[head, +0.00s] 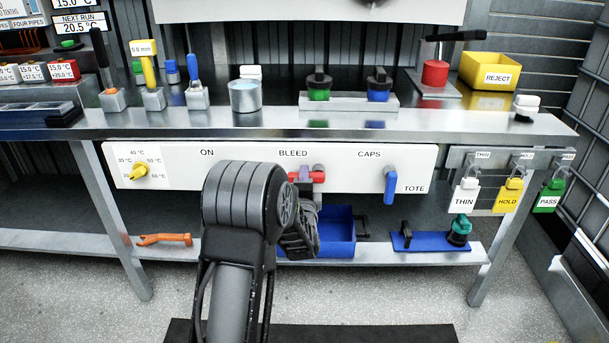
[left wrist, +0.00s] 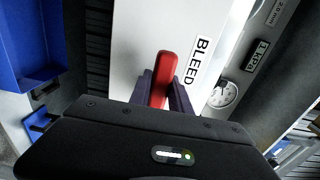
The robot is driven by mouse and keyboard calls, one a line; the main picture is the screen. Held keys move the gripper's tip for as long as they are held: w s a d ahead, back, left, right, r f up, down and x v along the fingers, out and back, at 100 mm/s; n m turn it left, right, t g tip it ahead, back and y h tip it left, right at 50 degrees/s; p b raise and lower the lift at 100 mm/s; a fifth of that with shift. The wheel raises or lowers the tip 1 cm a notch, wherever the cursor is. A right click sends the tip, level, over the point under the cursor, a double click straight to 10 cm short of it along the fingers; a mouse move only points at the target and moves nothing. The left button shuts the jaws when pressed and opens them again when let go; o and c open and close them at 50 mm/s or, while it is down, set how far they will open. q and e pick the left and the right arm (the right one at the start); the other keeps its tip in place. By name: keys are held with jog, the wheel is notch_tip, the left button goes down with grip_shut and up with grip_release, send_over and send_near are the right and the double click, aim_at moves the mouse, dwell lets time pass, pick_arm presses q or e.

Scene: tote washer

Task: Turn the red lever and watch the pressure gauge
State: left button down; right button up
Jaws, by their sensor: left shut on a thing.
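The red lever (head: 318,176) sits under the BLEED label on the white panel and lies about level in the head view. My left gripper (head: 305,181) is at the lever. In the left wrist view, its two dark fingers (left wrist: 165,97) are closed around the red lever (left wrist: 169,65), one on each side. The pressure gauge (left wrist: 223,95) shows in the left wrist view as a white round dial by a "1 kPa" label. Its needle is too small to read. In the head view, my arm hides part of the panel. My right gripper is not in view.
The white panel (head: 350,157) also carries a yellow knob (head: 139,170) and a blue handle (head: 390,185). A blue bin (head: 336,232) stands on the lower shelf below the lever. The bench top (head: 430,122) overhangs the panel.

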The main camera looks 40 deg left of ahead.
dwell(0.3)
pick_arm(q)
jog(key=c, duration=1.2)
grip_release()
jog(key=shift+s, duration=0.1)
jog(key=v, duration=0.7)
jog(key=shift+s+d+p, duration=0.25)
jog(key=shift+p, duration=0.2)
